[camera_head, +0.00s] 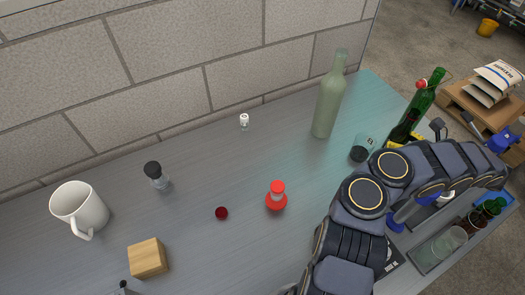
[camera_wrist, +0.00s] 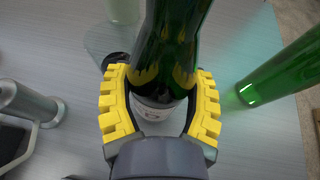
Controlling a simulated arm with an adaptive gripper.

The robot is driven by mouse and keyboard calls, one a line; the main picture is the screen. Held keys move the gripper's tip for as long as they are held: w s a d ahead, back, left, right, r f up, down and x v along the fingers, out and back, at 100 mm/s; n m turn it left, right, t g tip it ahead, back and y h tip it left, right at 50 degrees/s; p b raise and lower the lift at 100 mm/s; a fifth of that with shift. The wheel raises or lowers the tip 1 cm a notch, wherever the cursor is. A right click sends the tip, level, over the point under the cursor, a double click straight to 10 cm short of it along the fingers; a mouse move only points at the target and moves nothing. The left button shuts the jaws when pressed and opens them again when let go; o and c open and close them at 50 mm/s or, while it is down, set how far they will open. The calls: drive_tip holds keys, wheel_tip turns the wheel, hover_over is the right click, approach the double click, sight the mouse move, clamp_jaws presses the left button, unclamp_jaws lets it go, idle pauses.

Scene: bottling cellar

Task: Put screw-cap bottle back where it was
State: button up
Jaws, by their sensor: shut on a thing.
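My gripper (camera_wrist: 160,100), with yellow-lined fingers, is shut around a dark green bottle (camera_wrist: 170,45) in the wrist view. A pale label shows between the fingers. I take this to be the screw-cap bottle, but its top is outside the wrist view. In the head view a dark green bottle (camera_head: 404,128) rises at the gripper, whose yellow fingers are mostly hidden by my arm. A red closure shows near the green necks there. Whether the held bottle touches the counter cannot be told. A brighter green bottle (camera_wrist: 280,75) stands to its right in the wrist view.
A pale green bottle (camera_head: 328,100) and a tumbler with dark contents (camera_head: 361,148) stand close by. A red-topped item (camera_head: 277,195), a dark red cap (camera_head: 222,213), a mug (camera_head: 80,210) and a wooden block (camera_head: 147,258) lie left. Bottles (camera_head: 490,207) stand at lower right. The counter's middle is mostly clear.

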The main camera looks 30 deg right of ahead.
drive_tip(key=shift+r, duration=0.15)
wheel_tip(320, 180, up, 32)
drive_tip(key=w+a+r+n+g+y, duration=0.1)
drive_tip(key=w+a+r+n+y, duration=0.25)
drive_tip(key=w+a, duration=0.85)
drive_tip(key=w+a+r+n+g+y, duration=0.3)
drive_tip(key=w+a, duration=0.5)
drive_tip(key=a, duration=0.8)
drive_tip(key=s+a+f, duration=0.1)
drive_tip(key=a+f, duration=0.2)
drive_tip(key=a, duration=0.6)
drive_tip(key=a+f, duration=0.3)
drive_tip(key=a, duration=0.7)
drive_tip(key=shift+n+y, duration=0.35)
drive_tip(key=shift+y, duration=0.1)
drive_tip(key=shift+d+f, duration=0.1)
drive_tip(key=shift+f, duration=16.9)
